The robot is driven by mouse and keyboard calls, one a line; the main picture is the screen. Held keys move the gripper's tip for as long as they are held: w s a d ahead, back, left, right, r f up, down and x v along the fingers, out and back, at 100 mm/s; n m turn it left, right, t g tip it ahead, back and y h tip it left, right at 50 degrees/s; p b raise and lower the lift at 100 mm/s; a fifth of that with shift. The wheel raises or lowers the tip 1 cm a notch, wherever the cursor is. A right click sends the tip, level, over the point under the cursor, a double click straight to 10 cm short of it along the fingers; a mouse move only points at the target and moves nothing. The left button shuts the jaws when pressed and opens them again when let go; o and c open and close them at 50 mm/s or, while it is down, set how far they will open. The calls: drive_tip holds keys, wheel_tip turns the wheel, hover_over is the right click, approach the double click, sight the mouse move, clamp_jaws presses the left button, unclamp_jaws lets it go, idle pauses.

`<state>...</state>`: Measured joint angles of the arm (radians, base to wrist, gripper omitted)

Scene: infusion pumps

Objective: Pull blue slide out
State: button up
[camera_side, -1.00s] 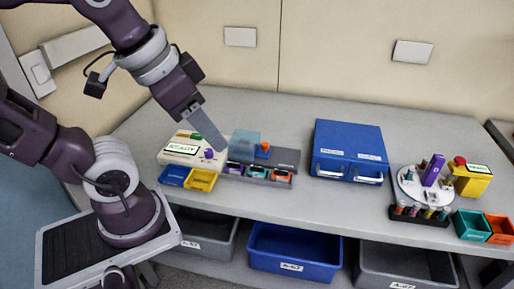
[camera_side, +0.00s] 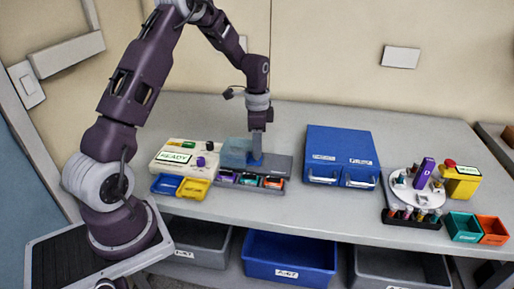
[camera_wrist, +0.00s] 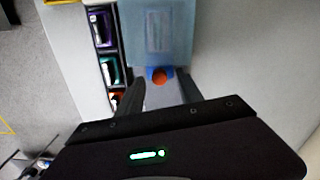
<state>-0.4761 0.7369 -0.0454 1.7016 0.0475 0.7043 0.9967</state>
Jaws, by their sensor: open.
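The blue slide (camera_side: 235,153) is a translucent blue plate on a grey holder (camera_side: 280,163), behind a row of coloured cartridges. In the wrist view the slide (camera_wrist: 158,35) has an orange round knob (camera_wrist: 159,76) at its near end. My gripper (camera_side: 256,158) points straight down at the slide's right end and hides the knob in the side view. In the wrist view my gripper (camera_wrist: 162,82) is open, with one finger on each side of the knob. I cannot tell whether the fingers touch it.
A cream READY device (camera_side: 182,156) and blue and yellow trays (camera_side: 194,188) stand to the left. A blue two-drawer cabinet (camera_side: 340,150) stands to the right. Beyond it are a white carousel (camera_side: 412,188) and a yellow device (camera_side: 461,184). Bare bench lies between holder and cabinet.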

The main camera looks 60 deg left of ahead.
drive_tip(key=shift+f, duration=0.65)
clamp_jaws()
idle(0.9)
